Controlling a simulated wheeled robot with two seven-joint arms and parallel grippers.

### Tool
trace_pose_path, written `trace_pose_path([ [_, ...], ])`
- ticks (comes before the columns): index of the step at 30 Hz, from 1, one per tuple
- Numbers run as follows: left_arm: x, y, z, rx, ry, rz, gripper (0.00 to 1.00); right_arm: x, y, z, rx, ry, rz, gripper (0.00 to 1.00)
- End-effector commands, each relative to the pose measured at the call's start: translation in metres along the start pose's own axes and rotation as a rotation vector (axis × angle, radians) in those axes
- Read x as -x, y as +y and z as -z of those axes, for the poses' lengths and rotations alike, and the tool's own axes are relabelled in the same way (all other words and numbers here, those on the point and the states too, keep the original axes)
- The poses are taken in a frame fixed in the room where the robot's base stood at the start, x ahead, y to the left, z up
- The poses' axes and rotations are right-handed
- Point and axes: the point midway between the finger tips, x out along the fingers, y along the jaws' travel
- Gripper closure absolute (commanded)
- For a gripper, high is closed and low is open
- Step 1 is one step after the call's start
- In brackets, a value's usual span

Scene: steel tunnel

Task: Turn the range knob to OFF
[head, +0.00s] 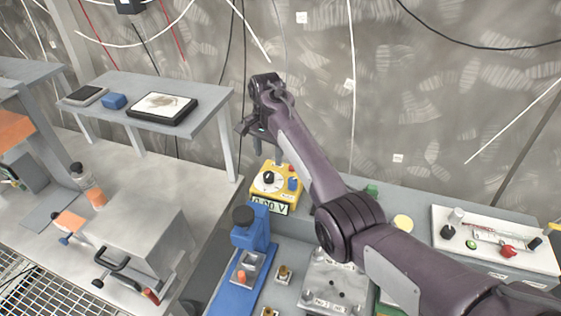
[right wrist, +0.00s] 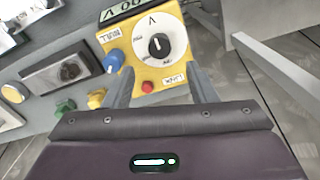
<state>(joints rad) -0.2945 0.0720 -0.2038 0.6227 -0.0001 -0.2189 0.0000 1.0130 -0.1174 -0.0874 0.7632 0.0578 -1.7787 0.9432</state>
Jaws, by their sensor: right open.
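The yellow meter (head: 285,197) stands on the bench with its display reading 0.00 V. Its range knob is a black knob (head: 268,178) on a white dial, also seen in the right wrist view (right wrist: 158,45). In that view V is printed at one end of the dial; the smaller labels are too small to read surely. My right gripper (head: 267,152) is open and empty, above the meter. In the right wrist view its two fingers (right wrist: 162,82) straddle the meter's near edge, apart from the knob. My left gripper is not in view.
The meter also carries a red button (right wrist: 147,87) and a blue knob (right wrist: 112,62). A blue device (head: 252,235) stands just in front of it. A white board (head: 480,258) with terminals lies at right. A shelf table (head: 205,105) with a tablet stands at back left.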

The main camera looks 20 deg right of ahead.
Motion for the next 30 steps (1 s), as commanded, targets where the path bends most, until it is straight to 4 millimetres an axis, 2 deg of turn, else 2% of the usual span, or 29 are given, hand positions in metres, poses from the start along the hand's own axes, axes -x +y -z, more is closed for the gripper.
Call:
trace_pose_path([
  [1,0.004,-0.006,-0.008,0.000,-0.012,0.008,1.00,-0.005,0.001,-0.001,0.000,-0.004,-0.004,0.48],
  [5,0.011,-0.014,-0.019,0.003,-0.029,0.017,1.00,-0.025,0.002,-0.001,-0.001,-0.005,-0.005,0.48],
  [12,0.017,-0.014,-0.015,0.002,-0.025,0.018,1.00,-0.061,0.001,0.000,-0.002,-0.003,-0.003,0.48],
  [19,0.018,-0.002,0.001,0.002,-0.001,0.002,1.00,-0.073,0.001,0.000,-0.001,-0.002,-0.001,0.48],
  [24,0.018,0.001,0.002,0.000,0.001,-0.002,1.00,-0.073,0.001,0.000,-0.001,-0.002,-0.001,0.48],
  [25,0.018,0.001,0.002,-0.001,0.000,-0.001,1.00,-0.073,0.001,0.000,-0.001,-0.002,-0.001,0.50],
  [30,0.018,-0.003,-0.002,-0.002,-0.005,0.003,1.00,-0.073,0.001,0.000,-0.001,-0.002,-0.001,0.72],
])
